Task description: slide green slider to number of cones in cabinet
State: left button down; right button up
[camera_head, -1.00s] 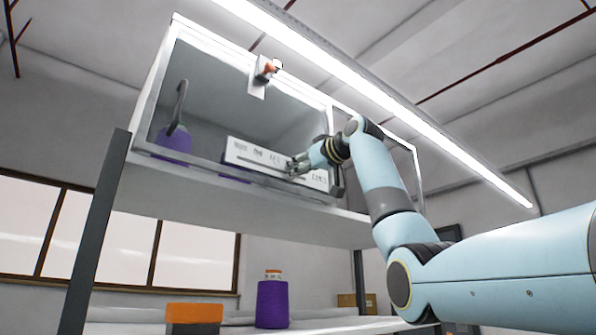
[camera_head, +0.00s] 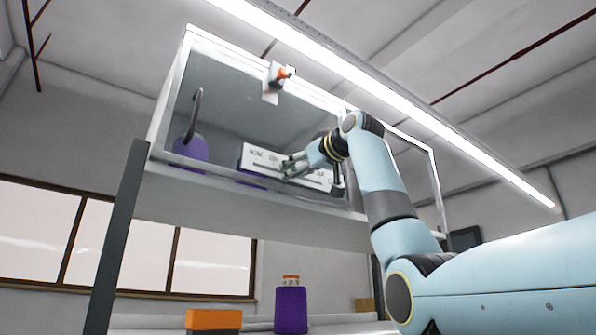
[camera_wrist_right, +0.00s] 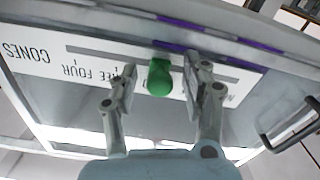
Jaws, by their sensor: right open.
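The green slider (camera_wrist_right: 159,78) is a round knob on the slot of a white panel (camera_head: 262,154) fixed to the front of the glass cabinet (camera_head: 169,98). The panel lettering appears upside down in the right wrist view: CONES and FOUR lie left of the knob. The knob hides part of the lettering. My right gripper (camera_head: 289,168) is open, with one finger on each side of the knob; contact cannot be told. My left gripper is out of view.
A dark curved handle (camera_head: 196,112) is at the cabinet's left. An orange-and-white fitting (camera_head: 275,82) sits on its top edge. A grey post (camera_head: 122,225) rises at left.

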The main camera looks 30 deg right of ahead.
jog(key=s, duration=1.2)
jog(key=shift+d, duration=0.45)
jog(key=shift+w+f, duration=0.1)
